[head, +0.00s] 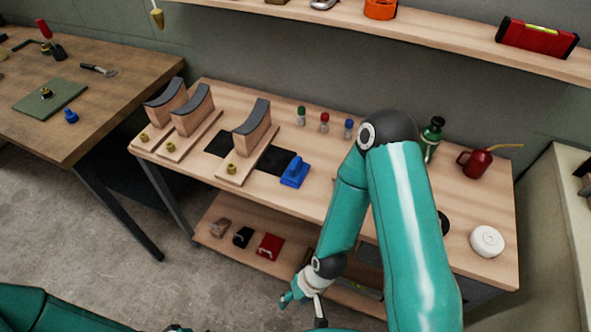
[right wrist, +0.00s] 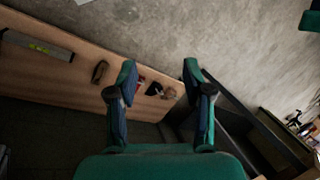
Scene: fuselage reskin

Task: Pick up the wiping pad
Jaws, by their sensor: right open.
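Several small pads or blocks lie on the lower shelf of the bench in the head view: a red one (head: 269,246), a black one (head: 242,236) and a brown one (head: 220,228). A blue block with a raised handle (head: 294,172) sits on the bench top. I cannot tell for sure which is the wiping pad. My right gripper (head: 302,298) is low in front of the lower shelf, to the right of the red pad. In the right wrist view it (right wrist: 159,75) is open and empty, with the small pads showing beyond its fingers. My left gripper is out of view.
The bench top (head: 330,190) holds curved wooden formers, small bottles, a green bottle (head: 432,138), a red oil can (head: 478,162) and a white round item (head: 487,241). A darker table (head: 120,75) stands left. A wall shelf runs above. Bare floor lies in front.

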